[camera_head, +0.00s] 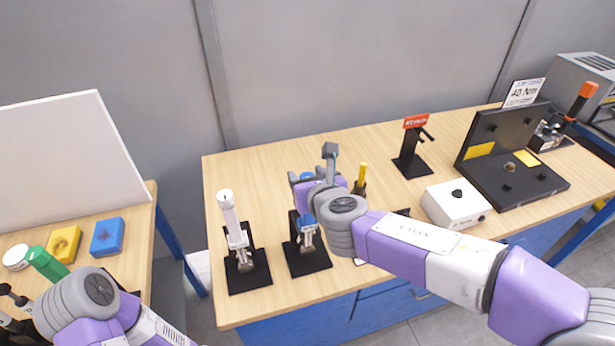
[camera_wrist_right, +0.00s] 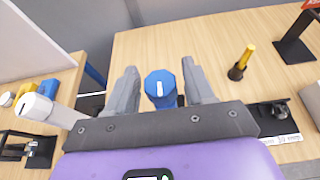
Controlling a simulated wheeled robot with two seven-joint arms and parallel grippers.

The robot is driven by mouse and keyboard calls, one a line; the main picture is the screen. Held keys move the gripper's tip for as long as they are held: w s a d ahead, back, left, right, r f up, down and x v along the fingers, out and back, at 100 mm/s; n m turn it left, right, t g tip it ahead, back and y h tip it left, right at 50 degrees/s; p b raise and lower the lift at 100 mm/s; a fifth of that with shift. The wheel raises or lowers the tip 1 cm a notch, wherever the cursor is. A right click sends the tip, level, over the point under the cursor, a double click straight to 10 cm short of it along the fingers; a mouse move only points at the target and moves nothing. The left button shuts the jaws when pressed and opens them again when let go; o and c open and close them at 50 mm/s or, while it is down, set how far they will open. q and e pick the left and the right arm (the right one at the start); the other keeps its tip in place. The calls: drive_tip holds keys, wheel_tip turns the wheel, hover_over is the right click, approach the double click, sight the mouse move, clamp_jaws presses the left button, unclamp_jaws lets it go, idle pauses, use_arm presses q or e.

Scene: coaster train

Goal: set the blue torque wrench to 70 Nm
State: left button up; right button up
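The blue torque wrench (camera_head: 307,223) stands upright in a black stand near the table's front edge, left of the middle. Its blue end (camera_wrist_right: 160,84) with a white mark faces up in the right wrist view. My right gripper (camera_head: 313,170) is above the stand, with a finger on each side of the blue end. In the wrist view the fingers (camera_wrist_right: 160,82) look open, with a narrow gap on both sides. The wrench's scale is not readable.
A white-handled wrench (camera_head: 230,215) stands close on the left, and a yellow-handled tool (camera_head: 361,175) on the right. A white box (camera_head: 457,203), a black case (camera_head: 513,180) and a sign reading 40 Nm (camera_head: 523,93) are further right. The back left of the table is clear.

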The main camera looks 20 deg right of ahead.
drive_tip(key=c, duration=0.8)
drive_tip(key=shift+o, duration=0.2)
